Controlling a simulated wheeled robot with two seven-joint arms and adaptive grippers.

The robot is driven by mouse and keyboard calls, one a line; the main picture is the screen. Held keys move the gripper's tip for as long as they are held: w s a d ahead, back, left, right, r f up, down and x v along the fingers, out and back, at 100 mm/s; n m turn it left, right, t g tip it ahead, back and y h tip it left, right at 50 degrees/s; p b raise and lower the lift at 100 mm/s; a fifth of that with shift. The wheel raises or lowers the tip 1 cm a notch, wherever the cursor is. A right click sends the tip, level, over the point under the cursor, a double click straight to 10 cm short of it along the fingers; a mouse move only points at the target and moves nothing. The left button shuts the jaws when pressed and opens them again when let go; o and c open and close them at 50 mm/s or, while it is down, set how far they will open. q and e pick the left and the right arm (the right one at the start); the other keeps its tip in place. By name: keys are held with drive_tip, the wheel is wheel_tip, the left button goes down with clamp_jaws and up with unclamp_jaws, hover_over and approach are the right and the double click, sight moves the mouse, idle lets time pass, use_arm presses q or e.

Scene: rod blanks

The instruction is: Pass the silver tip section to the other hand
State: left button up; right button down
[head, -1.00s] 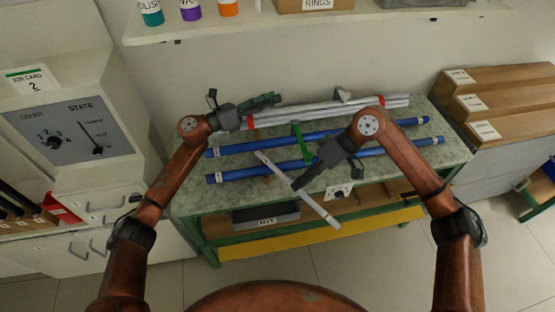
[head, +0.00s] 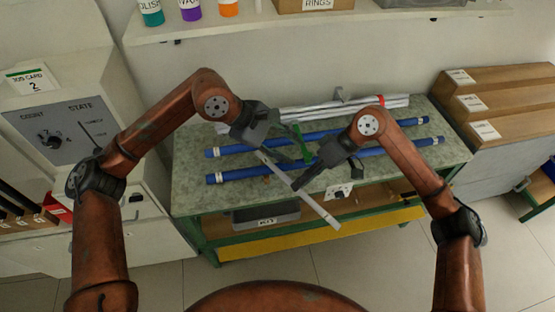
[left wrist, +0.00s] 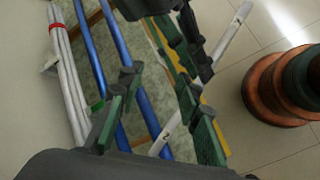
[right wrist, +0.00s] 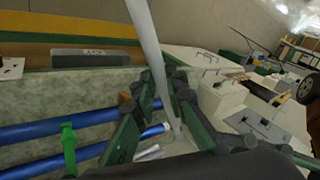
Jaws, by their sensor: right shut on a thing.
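The silver tip section (head: 318,208) is a thin pale rod, held slanted above the bench's front edge. My right gripper (head: 299,184) is shut on it near its middle; the rod also runs between the green fingers in the right wrist view (right wrist: 147,40). My left gripper (head: 294,163) is open near the rod's upper-left end. In the left wrist view the rod (left wrist: 168,133) passes between the left gripper's spread green fingers (left wrist: 158,125); I cannot tell whether either finger touches it. The right gripper's fingers (left wrist: 190,55) show just beyond.
Blue rods (head: 235,173) and a bundle of white rods (head: 365,105) with a red band lie on the bench (head: 190,195). A KIT box (head: 265,216) sits below.

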sight(287, 178)
use_arm(q)
drive_tip(key=s+a+m+y, duration=0.3)
drive_tip(key=s+y, duration=0.1)
drive_tip(key=y, duration=0.1)
drive_tip(key=x, duration=1.1)
drive_tip(key=shift+d+f, duration=0.3)
drive_tip(key=shift+c, duration=0.3)
clamp_jaws()
use_arm(e)
drive_tip(key=c, duration=1.9)
unclamp_jaws()
